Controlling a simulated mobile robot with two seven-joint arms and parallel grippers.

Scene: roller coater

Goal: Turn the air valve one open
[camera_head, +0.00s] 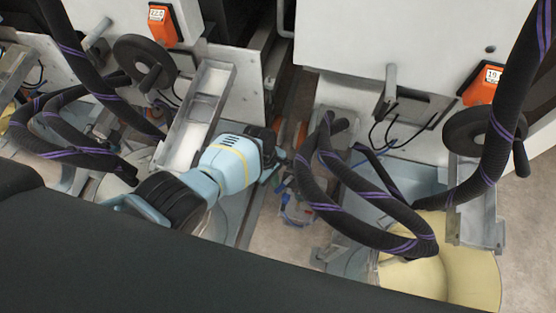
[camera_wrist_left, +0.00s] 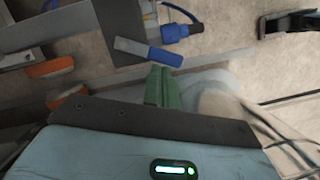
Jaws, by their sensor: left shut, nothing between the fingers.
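My left gripper (camera_head: 281,155) reaches down between the two machine units in the head view, with its light blue wrist behind it. Its green fingers (camera_wrist_left: 162,88) are together and empty in the left wrist view. A small lever with a grey end and a blue end (camera_wrist_left: 150,52), which looks like the air valve handle, lies just beyond the fingertips. A blue fitting (camera_wrist_left: 174,31) sits beside it. I cannot tell whether the fingers touch the lever. In the head view the valve cannot be made out clearly. My right gripper is not in view.
Black hoses with purple stripes (camera_head: 372,211) loop right of my left gripper. A metal channel (camera_head: 199,112) stands close on its left. Black handwheels (camera_head: 145,62) and orange counters (camera_head: 163,25) are on the machines. Orange parts (camera_wrist_left: 50,67) show at left in the wrist view.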

